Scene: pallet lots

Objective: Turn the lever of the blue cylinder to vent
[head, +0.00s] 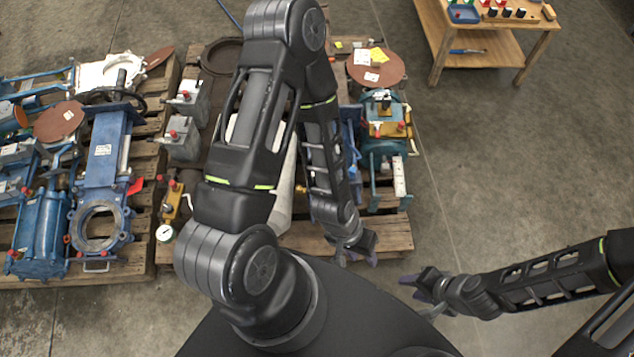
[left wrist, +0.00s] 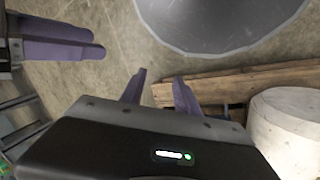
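A blue cylinder (head: 40,235) with red-capped fittings lies on the left pallet, at the far left of the head view. I cannot make out its lever or the lever's position. Other blue equipment (head: 352,135) shows partly behind my left arm. My left gripper (head: 357,261) hangs near the front edge of the right pallet, far from the cylinder on the left pallet. In the left wrist view its purple fingers (left wrist: 160,88) stand apart with nothing between them. My right gripper (head: 418,295) is open and empty over the floor; its fingers also show in the left wrist view (left wrist: 60,42).
The left pallet (head: 145,200) holds a blue gate valve (head: 103,165). The right pallet (head: 393,233) holds grey boxes (head: 180,138), a gauge (head: 165,233) and a teal machine (head: 380,155). A wooden table (head: 490,42) stands at the back right. Floor between is clear.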

